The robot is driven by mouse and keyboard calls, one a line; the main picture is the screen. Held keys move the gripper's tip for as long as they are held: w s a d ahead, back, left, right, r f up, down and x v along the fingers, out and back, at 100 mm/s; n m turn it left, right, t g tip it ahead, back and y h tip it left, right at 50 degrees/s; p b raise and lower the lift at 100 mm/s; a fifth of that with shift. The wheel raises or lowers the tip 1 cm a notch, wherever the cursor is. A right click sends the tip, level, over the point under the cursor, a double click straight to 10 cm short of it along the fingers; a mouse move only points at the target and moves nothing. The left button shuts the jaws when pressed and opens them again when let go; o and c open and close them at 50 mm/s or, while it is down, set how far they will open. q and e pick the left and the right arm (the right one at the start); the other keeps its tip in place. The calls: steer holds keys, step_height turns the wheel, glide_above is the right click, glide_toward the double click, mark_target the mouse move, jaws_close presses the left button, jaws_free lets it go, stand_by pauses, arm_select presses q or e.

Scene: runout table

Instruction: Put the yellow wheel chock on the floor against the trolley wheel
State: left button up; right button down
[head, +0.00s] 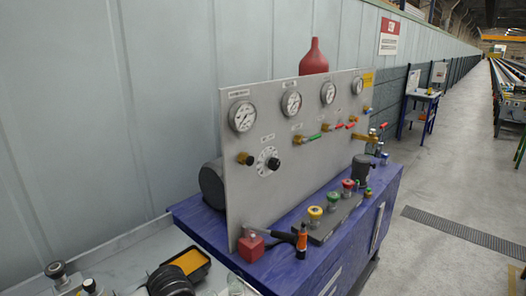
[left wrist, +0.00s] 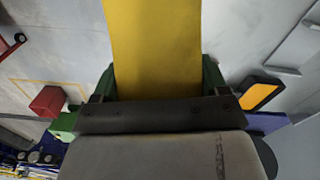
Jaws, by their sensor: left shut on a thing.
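My left gripper (left wrist: 160,82) shows in the left wrist view, its green fingers on both sides of a broad yellow piece. It is shut on this piece, which I take to be the yellow wheel chock (left wrist: 155,45). The chock's far end runs out of the top of the picture. At the upper left edge a red bar (left wrist: 12,46) with a small dark round end shows over pale grey ground. I cannot tell whether it belongs to the trolley. No trolley wheel is clear in either view. Neither gripper shows in the head view.
A blue cabinet (head: 310,272) with an upright gauge panel (head: 240,190) fills the head view's middle. A black-rimmed yellow tray (head: 188,262) lies at lower left. Open floor (head: 420,185) and a dark grating (head: 460,230) lie at right. A red block (left wrist: 48,101) shows in the wrist view.

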arm_select(q)
steer(key=s+n, duration=0.1)
steer(key=s+a+r+n+b, duration=0.1)
steer(key=s+n, duration=0.1)
steer(key=s+a+r+n+b, duration=0.1)
steer(key=s, duration=0.1)
steer(key=shift+r+n, duration=0.15)
steer(key=shift+n, duration=0.15)
steer(key=shift+s+a+r+n, duration=0.1)
steer(key=shift+s+r+n, duration=0.15)
steer(key=shift+s+n, duration=0.35)
